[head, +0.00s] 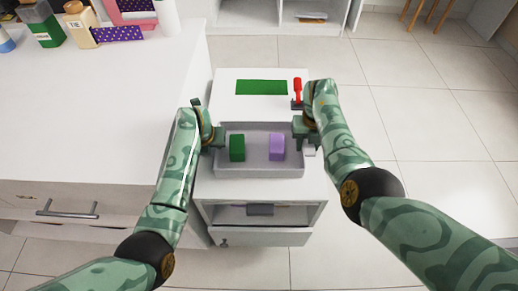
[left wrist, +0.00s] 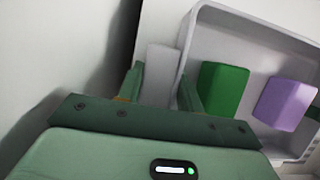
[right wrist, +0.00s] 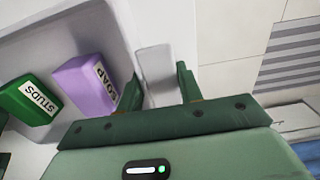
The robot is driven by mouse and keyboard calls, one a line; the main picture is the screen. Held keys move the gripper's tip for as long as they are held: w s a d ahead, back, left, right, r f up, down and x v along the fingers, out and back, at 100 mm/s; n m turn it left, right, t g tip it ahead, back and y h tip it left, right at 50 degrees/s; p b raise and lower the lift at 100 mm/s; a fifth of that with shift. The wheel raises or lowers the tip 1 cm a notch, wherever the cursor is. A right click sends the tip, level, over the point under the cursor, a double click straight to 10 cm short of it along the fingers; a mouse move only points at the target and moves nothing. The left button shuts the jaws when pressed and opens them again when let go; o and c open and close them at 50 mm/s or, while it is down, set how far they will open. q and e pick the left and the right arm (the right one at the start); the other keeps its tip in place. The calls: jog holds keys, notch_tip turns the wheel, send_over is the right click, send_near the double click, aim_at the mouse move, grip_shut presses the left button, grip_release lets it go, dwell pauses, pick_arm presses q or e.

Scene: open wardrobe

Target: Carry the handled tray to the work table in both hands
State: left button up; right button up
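The grey handled tray (head: 258,168) is over the front of a white cabinet top; I cannot tell if it rests there or hangs just above. It looks level and holds a green box (head: 237,147) and a purple box (head: 277,147), labelled STUDS and SOAP in the right wrist view. My left gripper (head: 218,142) is at the tray's left end, its fingers on both sides of the pale handle (left wrist: 160,75). My right gripper (head: 306,142) is at the right end, its fingers closed about the other handle (right wrist: 156,75).
Tiled floor (head: 430,130) is open at right.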

pick_arm(q)
jog(key=shift+r, duration=0.15)
pick_arm(e)
jog(key=shift+r, duration=0.1)
